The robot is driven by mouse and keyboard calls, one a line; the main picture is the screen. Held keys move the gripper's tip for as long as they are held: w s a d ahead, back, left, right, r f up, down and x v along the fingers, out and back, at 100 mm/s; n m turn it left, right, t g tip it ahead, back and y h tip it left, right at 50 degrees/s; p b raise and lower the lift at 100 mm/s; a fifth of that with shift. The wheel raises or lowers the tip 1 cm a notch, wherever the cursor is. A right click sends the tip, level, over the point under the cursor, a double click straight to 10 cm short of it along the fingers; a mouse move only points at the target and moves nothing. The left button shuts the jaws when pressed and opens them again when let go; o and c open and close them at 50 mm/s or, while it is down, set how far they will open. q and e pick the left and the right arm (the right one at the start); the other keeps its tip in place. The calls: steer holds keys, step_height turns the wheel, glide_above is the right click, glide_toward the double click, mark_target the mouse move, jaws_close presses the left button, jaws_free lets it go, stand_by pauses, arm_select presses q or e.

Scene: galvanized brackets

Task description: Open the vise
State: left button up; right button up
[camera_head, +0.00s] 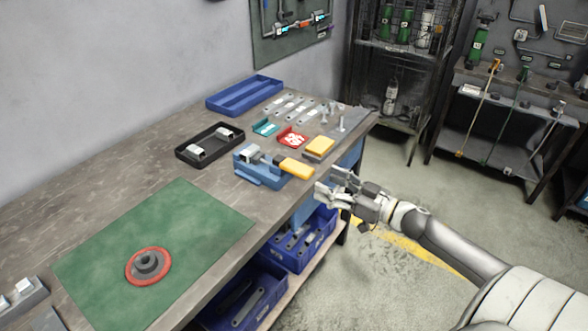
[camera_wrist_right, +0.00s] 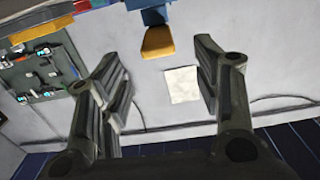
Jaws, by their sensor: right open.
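A blue vise (camera_head: 258,171) sits near the right edge of the workbench. Its yellow handle (camera_head: 296,167) points right, toward the bench edge. In the right wrist view the yellow handle (camera_wrist_right: 158,42) hangs at the top, ahead of the fingers, with a blue part of the vise (camera_wrist_right: 153,16) above it. My right gripper (camera_head: 331,190) is open and empty, just off the bench edge to the right of the handle and apart from it. Its spread fingers (camera_wrist_right: 160,95) show in the wrist view with nothing between them. My left gripper is not in view.
Blue bins (camera_head: 303,241) stand below. The floor to the right is clear.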

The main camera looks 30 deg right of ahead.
mark_target(300, 170)
steer(key=x, duration=0.9)
steer(key=shift+w+f+p, duration=0.1)
steer(key=shift+w+p, duration=0.3)
steer(key=shift+w, duration=0.05)
jaws_close()
